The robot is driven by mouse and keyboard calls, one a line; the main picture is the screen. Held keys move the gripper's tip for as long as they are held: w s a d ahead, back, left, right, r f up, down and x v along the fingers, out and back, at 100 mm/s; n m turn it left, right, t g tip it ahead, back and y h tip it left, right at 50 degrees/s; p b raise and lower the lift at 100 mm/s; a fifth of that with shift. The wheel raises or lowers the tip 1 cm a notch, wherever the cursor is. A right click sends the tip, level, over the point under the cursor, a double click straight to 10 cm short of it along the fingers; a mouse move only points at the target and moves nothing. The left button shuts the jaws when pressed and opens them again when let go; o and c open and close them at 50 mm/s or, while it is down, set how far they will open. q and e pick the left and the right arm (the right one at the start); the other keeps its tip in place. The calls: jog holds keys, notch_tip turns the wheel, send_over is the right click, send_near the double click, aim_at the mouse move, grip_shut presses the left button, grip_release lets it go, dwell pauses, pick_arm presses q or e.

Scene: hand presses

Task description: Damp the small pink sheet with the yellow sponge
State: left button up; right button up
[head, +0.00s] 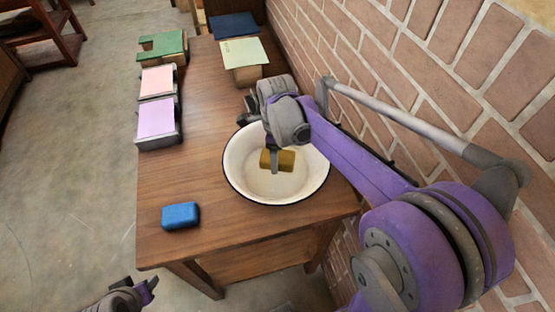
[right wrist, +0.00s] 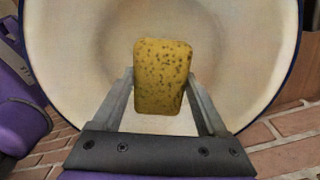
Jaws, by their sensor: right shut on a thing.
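The yellow sponge (head: 284,159) is inside the white bowl (head: 240,180), and my right gripper (head: 273,162) is shut on it. In the right wrist view the sponge (right wrist: 162,78) sits between the two fingers, with the bowl's inside behind it. I cannot tell whether it touches the bowl's bottom. A small pale pink sheet (head: 157,80) lies on a low stand at the left edge of the table, behind a lilac sheet (head: 157,117) on a similar stand. My left gripper (head: 148,288) is at the bottom left, off the table; its opening is unclear.
A blue sponge (head: 180,215) lies on the table's (head: 190,180) front left. A green piece (head: 163,45), a pale green sheet (head: 243,53) and a dark blue sheet (head: 234,26) sit on blocks at the back. A brick wall (head: 420,60) borders the right side.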

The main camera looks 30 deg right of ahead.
jog(key=shift+w+r+p, duration=0.1)
jog(key=shift+r+p, duration=1.6)
jog(key=shift+r, duration=2.05)
pick_arm(q)
jog(key=w+r, duration=0.1)
jog(key=r, duration=0.2)
jog(key=w+r, duration=0.1)
jog(key=r, duration=0.1)
jog(key=shift+w+r, duration=0.15)
jog(key=shift+w, duration=0.15)
pick_arm(e)
jog(key=shift+f, duration=0.1)
pick_arm(q)
jog(key=shift+s, duration=0.1)
pick_arm(e)
notch_tip(320, 180, up, 2)
jog(key=shift+r+p, duration=0.15)
jog(key=shift+p, duration=0.3)
pick_arm(q)
jog(key=shift+w+r+t, duration=0.4)
jog(key=shift+w+r, duration=0.3)
jog(key=shift+r, duration=0.3)
pick_arm(e)
jog(key=shift+r, duration=0.9)
pick_arm(q)
jog(key=shift+s, duration=0.1)
